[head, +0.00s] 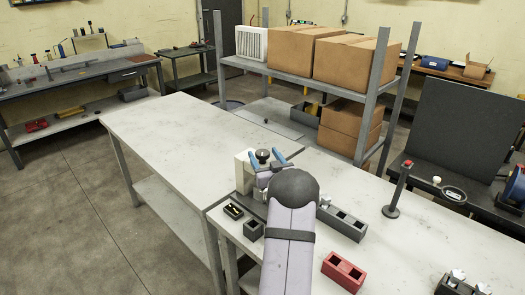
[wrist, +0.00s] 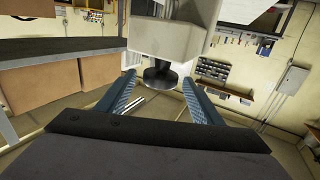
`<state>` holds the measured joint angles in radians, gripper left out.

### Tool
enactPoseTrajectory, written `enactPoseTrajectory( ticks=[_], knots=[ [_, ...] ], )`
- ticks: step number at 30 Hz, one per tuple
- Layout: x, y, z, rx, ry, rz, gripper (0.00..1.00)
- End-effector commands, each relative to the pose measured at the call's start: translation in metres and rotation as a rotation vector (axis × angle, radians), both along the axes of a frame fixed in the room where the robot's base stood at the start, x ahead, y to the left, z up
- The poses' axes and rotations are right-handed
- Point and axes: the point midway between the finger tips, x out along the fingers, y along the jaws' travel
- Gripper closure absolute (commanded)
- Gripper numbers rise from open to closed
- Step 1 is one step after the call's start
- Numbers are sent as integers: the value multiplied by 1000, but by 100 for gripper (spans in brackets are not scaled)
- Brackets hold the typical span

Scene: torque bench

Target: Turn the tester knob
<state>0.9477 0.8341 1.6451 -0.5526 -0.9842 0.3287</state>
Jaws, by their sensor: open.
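The tester is a pale box (head: 243,168) on the bench, partly hidden behind my arm. Its dark round knob (head: 262,155) shows between the blue fingers of my gripper (head: 267,160). In the wrist view the pale tester housing (wrist: 170,38) is at the top centre, with the dark knob (wrist: 160,77) standing out from it on a short stem. My gripper (wrist: 159,80) is open, with one finger on each side of the knob. Gaps show between the knob and both fingers in the wrist view, so it is not held.
A small dark tray (head: 233,211) and a grey block (head: 253,229) lie left of my arm. A red block (head: 343,271) and a dark stand (head: 398,190) are to the right. A shelf rack with cardboard boxes (head: 345,60) stands behind. The left bench top (head: 170,130) is clear.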

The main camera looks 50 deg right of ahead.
Motion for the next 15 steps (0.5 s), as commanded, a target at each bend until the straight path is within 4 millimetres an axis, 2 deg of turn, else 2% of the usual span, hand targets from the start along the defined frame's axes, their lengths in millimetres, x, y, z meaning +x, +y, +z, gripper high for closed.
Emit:
enactPoseTrajectory(
  ticks=[6,15],
  knots=[
    [14,-7,1,0,0,1,40],
    [18,-9,0,0,-1,0,40]
  ],
)
